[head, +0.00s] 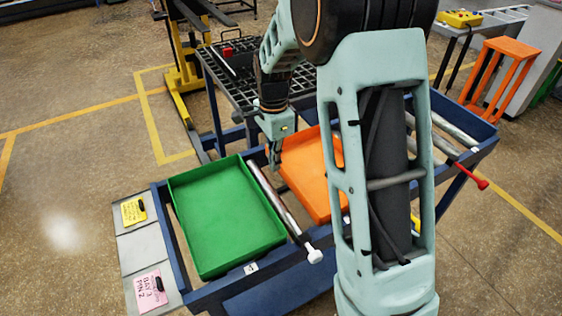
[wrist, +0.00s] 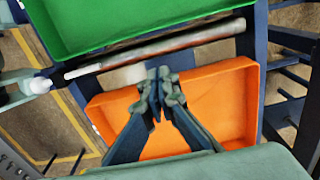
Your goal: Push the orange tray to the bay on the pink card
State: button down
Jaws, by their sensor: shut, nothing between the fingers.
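The orange tray (head: 308,176) lies on the blue frame, partly hidden behind my arm in the head view. It also shows in the wrist view (wrist: 225,105). My gripper (head: 274,164) points down at the orange tray's left edge, near the bar beside the green tray. In the wrist view its fingertips (wrist: 158,86) are together and empty, over the tray's bar-side edge; contact cannot be told.
A green tray (head: 225,218) sits left of the orange one. A metal bar with a white knob (head: 314,256) lies between them. A yellow card (head: 133,210) is above the pink one. A red-handled bar (head: 482,184) is at right. A black grid table (head: 240,82) stands behind.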

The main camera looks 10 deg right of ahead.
aim_at(303, 166)
jog(key=i+l, duration=0.1)
jog(key=l, duration=0.5)
jog(key=i+l+u, duration=0.15)
jog(key=l, duration=0.4)
jog(key=i+l, duration=0.1)
jog(key=l, duration=0.5)
jog(key=u, duration=0.05)
